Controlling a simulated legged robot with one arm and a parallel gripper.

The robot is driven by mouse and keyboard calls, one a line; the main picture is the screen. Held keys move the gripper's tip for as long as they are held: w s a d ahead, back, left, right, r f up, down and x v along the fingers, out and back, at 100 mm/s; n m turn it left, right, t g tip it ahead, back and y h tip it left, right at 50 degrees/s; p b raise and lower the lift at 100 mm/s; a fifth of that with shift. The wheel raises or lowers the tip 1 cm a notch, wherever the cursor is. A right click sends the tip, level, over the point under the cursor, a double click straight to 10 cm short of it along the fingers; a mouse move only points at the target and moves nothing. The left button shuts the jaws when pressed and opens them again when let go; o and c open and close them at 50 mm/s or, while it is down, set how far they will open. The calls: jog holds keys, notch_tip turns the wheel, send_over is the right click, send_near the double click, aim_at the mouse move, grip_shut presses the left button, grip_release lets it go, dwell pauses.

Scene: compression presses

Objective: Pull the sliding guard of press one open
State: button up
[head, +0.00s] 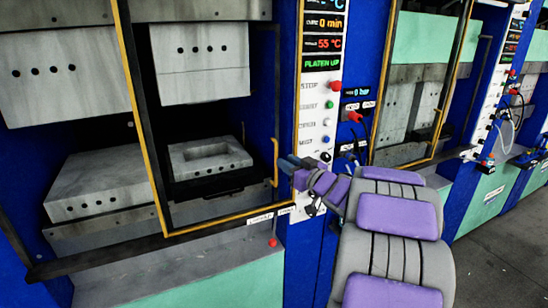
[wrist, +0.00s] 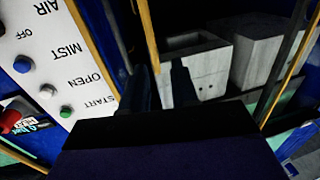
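The sliding guard (head: 137,112) is a yellow-edged dark frame in front of the right-hand bay of the near press. A yellow upright handle (head: 276,160) sits on its right side; it also shows in the wrist view (wrist: 148,35). My gripper (head: 288,163) is beside the handle at the guard's right edge. In the wrist view my gripper (wrist: 158,82) has its two dark fingers apart, with the handle's end showing between or just beyond their tips. I cannot tell whether they touch it. Behind the guard, the lower mould block (head: 235,158) lies below the raised upper block (head: 200,62).
A control panel (head: 318,130) with buttons and a "PLATEN UP" display stands right of the guard, close to my gripper. A dark rail (head: 95,258) runs below the guard to the left. More presses line the right, with grey floor (head: 500,250) before them.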

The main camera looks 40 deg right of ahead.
aim_at(276, 154)
jog(key=w, duration=0.2)
jog(key=w+d, duration=0.1)
jog(key=w, duration=0.1)
jog(key=w+d+b, duration=0.1)
jog(key=w, duration=0.1)
jog(key=shift+w+f, duration=0.25)
jog(key=shift+w, duration=0.15)
jog(key=shift+w+a+r, duration=0.2)
jog(key=shift+w+a, duration=0.25)
jog(key=shift+a, duration=0.15)
jog(key=shift+d, duration=0.2)
grip_shut()
